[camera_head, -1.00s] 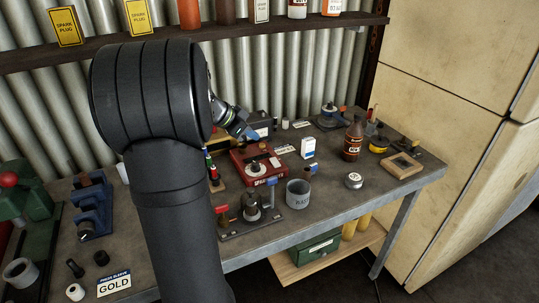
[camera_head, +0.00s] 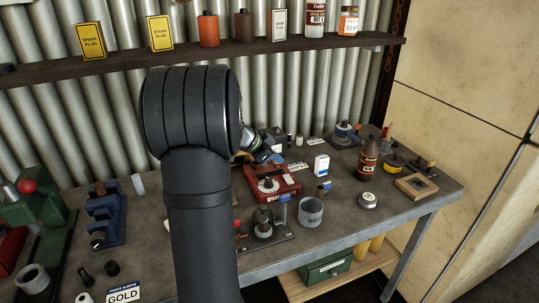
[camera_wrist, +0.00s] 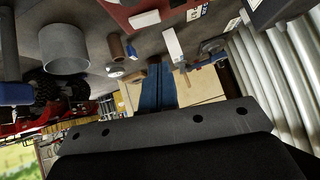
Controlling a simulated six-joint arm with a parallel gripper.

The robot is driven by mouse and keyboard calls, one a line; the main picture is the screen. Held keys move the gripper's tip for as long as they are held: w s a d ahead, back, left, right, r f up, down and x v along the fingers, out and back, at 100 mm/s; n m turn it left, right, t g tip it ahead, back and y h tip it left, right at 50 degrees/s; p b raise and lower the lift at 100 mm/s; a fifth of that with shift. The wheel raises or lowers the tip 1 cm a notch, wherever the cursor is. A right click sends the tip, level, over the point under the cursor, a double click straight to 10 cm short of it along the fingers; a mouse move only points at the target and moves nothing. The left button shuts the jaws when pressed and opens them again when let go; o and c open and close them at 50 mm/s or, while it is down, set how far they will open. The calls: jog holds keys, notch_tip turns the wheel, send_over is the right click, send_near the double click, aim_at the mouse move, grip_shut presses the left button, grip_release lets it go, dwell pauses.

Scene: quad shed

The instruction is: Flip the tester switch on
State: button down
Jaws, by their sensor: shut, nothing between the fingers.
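The red tester box (camera_head: 285,182), with partly legible lettering on its front, stands on the bench. A pale round part with a dark knob (camera_head: 268,184) sits on its top; I cannot make out which part is the switch. In the wrist view a red edge of the tester (camera_wrist: 122,16) shows at the top. My gripper (camera_head: 275,158) is above the tester's back edge in the head view, partly hidden behind my arm. In the wrist view its blue fingers (camera_wrist: 158,88) are together and empty. I see no contact with the tester.
A grey waste cup (camera_head: 311,211) stands right of the tester's front, with a metal fixture (camera_head: 262,235) before the tester. A white box (camera_head: 321,165) and brown bottle (camera_head: 367,158) stand to the right. The corrugated wall and shelf (camera_head: 120,66) are behind.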

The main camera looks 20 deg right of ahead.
aim_at(288, 179)
jog(key=x, duration=0.4)
jog(key=f, duration=0.3)
jog(key=shift+w+d+f, duration=0.15)
jog(key=shift+w+f, duration=0.1)
jog(key=shift+f, duration=0.45)
